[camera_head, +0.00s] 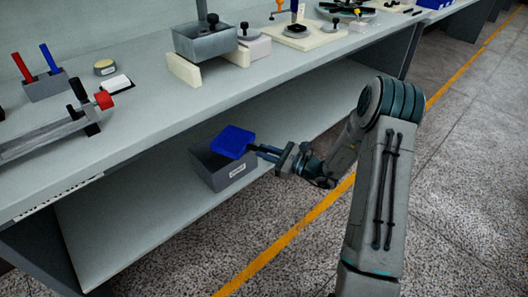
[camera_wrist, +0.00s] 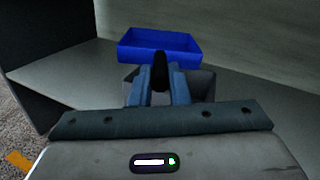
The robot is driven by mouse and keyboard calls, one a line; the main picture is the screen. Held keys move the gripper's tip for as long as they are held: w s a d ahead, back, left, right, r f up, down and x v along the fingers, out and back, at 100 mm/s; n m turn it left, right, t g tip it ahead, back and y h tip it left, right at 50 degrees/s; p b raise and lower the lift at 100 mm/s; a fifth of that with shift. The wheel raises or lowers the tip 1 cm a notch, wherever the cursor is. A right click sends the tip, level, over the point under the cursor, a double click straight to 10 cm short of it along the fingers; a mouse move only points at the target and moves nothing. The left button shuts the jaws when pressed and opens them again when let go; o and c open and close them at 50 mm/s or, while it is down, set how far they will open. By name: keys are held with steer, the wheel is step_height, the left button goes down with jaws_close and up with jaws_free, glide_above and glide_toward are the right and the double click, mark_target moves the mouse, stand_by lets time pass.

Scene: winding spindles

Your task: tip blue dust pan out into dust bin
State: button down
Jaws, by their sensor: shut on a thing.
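In the head view the pan looks tilted over the bin's opening. My gripper (camera_head: 268,152) reaches in from the right and is shut on the pan's dark handle. In the wrist view the blue pan (camera_wrist: 158,46) lies beyond my gripper (camera_wrist: 159,82), with the black handle between the fingers. Part of the bin (camera_wrist: 200,84) shows below the pan. Whether anything is in the pan or bin I cannot tell.
The workbench top (camera_head: 130,125) overhangs the lower shelf (camera_head: 110,225). On it stand a grey box (camera_head: 205,42), a clamp-like fixture with a red knob (camera_head: 103,101) and a holder with red and blue rods (camera_head: 45,85). The shelf beside the bin is clear.

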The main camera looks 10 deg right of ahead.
steer(key=s+d, duration=1)
steer(key=s, duration=0.4)
steer(key=shift+p, duration=0.3)
